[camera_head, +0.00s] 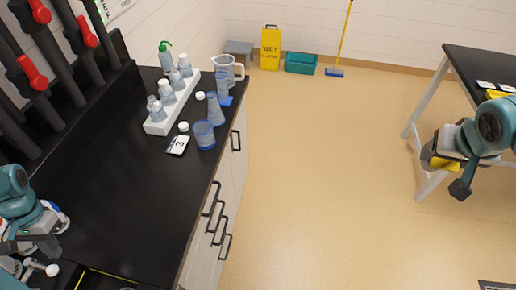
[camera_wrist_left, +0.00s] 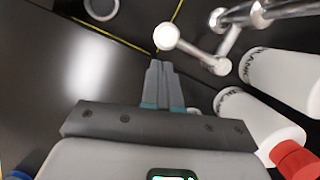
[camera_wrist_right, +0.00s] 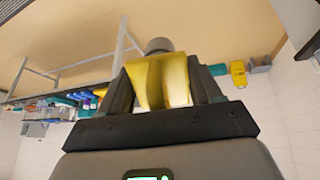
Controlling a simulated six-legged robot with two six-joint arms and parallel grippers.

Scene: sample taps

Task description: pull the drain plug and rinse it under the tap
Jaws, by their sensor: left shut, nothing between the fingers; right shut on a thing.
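The metal tap (camera_wrist_left: 235,22) shows at the top of the left wrist view, with a round pale end (camera_wrist_left: 166,36). It also shows at the lower left of the head view (camera_head: 36,267). My left gripper (camera_wrist_left: 158,66) is shut and empty, its tips just below that round end in the picture. A pale ring (camera_wrist_left: 101,8) lies beyond, cut by the picture edge; I cannot tell whether it is the drain or plug. My right gripper (camera_wrist_right: 160,85) is shut on a yellow thing (camera_wrist_right: 148,84) with a grey round end (camera_wrist_right: 159,45), held away from the counter.
White bottles (camera_wrist_left: 285,80), one with a red cap (camera_wrist_left: 296,160), stand close right of my left gripper. A white rack (camera_head: 172,108) of bottles and a beaker (camera_head: 204,136) stand farther along the black counter (camera_head: 100,185). The floor (camera_head: 320,180) between counter and table is clear.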

